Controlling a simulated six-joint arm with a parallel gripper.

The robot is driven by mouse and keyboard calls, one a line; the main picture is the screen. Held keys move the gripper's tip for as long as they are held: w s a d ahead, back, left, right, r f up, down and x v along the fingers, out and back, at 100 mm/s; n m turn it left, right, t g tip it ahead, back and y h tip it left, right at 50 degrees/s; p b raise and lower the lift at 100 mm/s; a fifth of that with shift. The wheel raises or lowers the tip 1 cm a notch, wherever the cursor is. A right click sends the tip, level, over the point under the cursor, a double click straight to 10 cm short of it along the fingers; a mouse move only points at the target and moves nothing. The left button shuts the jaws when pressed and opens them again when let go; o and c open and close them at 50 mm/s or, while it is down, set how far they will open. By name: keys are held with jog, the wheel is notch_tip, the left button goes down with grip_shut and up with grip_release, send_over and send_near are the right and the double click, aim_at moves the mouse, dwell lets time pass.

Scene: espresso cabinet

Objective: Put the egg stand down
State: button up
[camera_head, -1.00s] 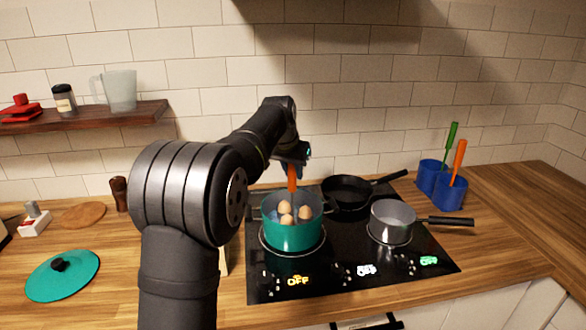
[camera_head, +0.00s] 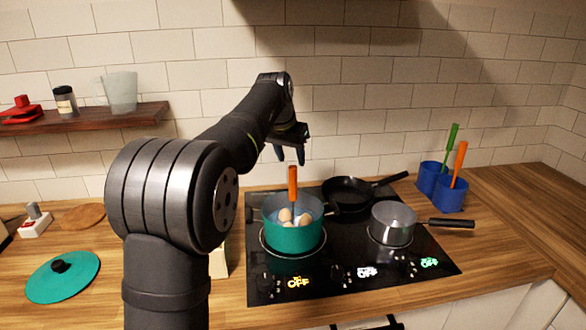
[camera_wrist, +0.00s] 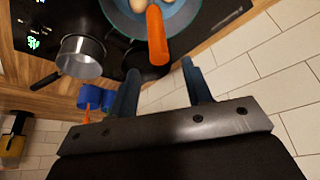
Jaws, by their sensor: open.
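The egg stand shows as an orange handle (camera_head: 292,184) standing upright out of the teal pot (camera_head: 292,239); its lower part is hidden in the pot. Several eggs (camera_head: 285,215) sit inside the pot around the handle. My gripper (camera_head: 290,160) is open and empty, above and slightly behind the top of the handle, apart from it. In the wrist view my two blue fingers (camera_wrist: 163,82) are spread, and the orange handle (camera_wrist: 157,35) lies beyond them, untouched.
The pot stands on the black cooktop (camera_head: 345,272). A black pan (camera_head: 350,192) is behind it and a grey saucepan (camera_head: 393,224) to its right. Blue holders (camera_head: 449,196) with utensils stand at right. A teal lid (camera_head: 62,277) lies at left on the counter.

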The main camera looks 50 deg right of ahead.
aim_at(294, 169)
jog(key=v, duration=0.6)
jog(key=shift+r, duration=0.25)
jog(key=shift+f, duration=0.1)
jog(key=x, duration=1.2)
jog(key=shift+a+f, duration=0.15)
jog(key=shift+f, duration=0.35)
jog(key=shift+r, duration=0.35)
